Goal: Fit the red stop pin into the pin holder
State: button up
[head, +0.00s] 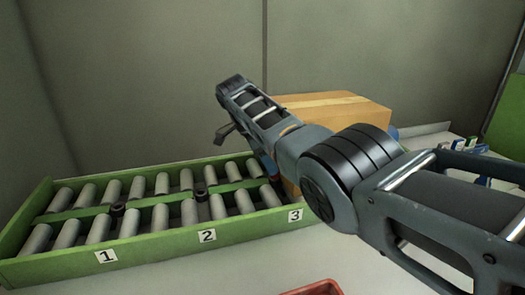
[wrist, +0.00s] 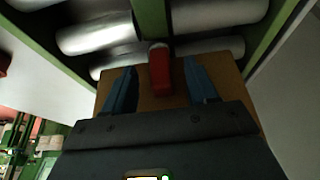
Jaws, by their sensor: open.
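The red stop pin (wrist: 160,72) shows in the wrist view between my two blue fingertips, with a gap on each side. Its pale end points toward the green middle rail. My gripper (wrist: 160,88) is open around it. In the head view my arm hides most of the gripper; a little red and blue shows by the conveyor's right end, near label 3. Two dark round pin holders show on the middle rail, one near label 1 (head: 118,209) and one near label 2 (head: 201,192). No holder is visible near label 3, and I cannot tell whether the pin sits in one.
A green roller conveyor (head: 160,240) with grey rollers and labels 1, 2 and 3 fills the left. A cardboard box (head: 345,108) stands behind my arm. A red tray (head: 315,288) shows at the bottom edge. Small blue and green items lie at the far right.

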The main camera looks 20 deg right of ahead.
jog(key=shift+x, duration=1.4)
jog(key=c, duration=1.1)
